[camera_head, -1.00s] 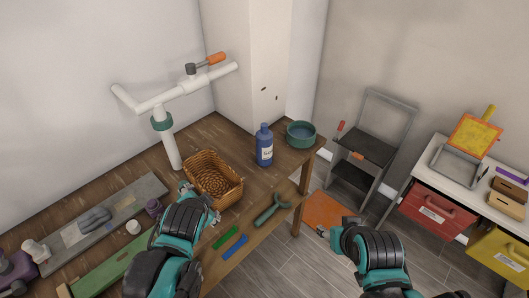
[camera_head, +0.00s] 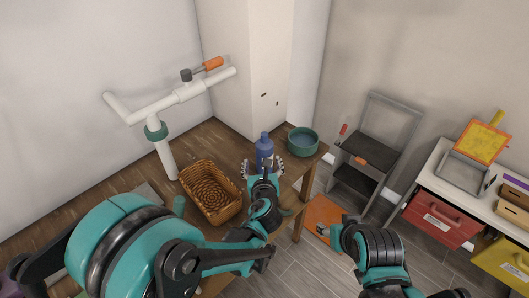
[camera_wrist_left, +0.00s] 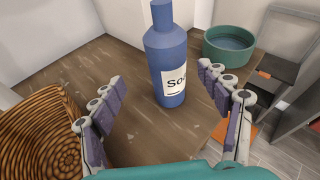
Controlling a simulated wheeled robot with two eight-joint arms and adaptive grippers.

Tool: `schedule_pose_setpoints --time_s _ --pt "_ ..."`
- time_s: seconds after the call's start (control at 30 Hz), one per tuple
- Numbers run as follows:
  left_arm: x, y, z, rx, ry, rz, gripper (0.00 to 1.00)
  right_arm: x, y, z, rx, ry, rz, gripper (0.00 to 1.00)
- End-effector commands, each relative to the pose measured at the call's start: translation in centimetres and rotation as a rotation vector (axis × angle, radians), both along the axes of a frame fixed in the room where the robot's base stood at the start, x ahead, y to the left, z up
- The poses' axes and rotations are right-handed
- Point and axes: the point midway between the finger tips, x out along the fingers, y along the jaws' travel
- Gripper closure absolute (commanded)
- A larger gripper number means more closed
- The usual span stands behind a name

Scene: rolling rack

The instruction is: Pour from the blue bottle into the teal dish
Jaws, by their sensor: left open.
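The blue bottle (camera_head: 264,145) stands upright on the wooden table, with a white label facing my left gripper. It also shows in the left wrist view (camera_wrist_left: 167,55). My left gripper (camera_head: 264,172) is open, and its fingers point at the bottle from the near side. In the left wrist view the bottle stands ahead, between the two spread fingers (camera_wrist_left: 165,100) and apart from them. The teal dish (camera_head: 302,142) is to the right of the bottle near the table's corner, and also shows in the left wrist view (camera_wrist_left: 229,46). My right gripper (camera_head: 325,230) is low at the right, its fingers too small to judge.
A wicker basket (camera_head: 210,194) stands on the table left of the bottle, close to my left gripper. A white pipe stand (camera_head: 166,157) rises behind it. A grey rack (camera_head: 362,158) and a drawer cabinet (camera_head: 437,216) stand to the right.

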Motion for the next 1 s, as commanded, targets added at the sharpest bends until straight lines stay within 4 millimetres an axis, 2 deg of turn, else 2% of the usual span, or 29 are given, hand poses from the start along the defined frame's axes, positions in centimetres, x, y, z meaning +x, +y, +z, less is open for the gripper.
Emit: schedule_pose_setpoints --time_s 0.1,0.47,0.7,0.97,1.0 --pt "0.4 -1.0 -0.4 0.086 -0.018 -0.043 0.24 0.0 0.0 -0.1 0.0 0.0 0.0 0.5" --pt "3.9 -0.9 -1.2 0.095 -0.019 -0.045 0.24 0.0 0.0 -0.9 0.0 0.0 0.0 0.5" --pt "7.4 -0.7 -1.9 0.094 -0.018 -0.045 0.24 0.0 0.0 -2.0 0.0 0.0 0.0 0.5" --pt "7.9 -0.7 -1.9 0.092 -0.018 -0.046 0.24 0.0 0.0 -1.9 0.0 0.0 0.0 0.5" --pt "7.9 -0.7 -1.9 0.092 -0.018 -0.046 0.35 0.0 0.0 -1.9 0.0 0.0 0.0 0.5"
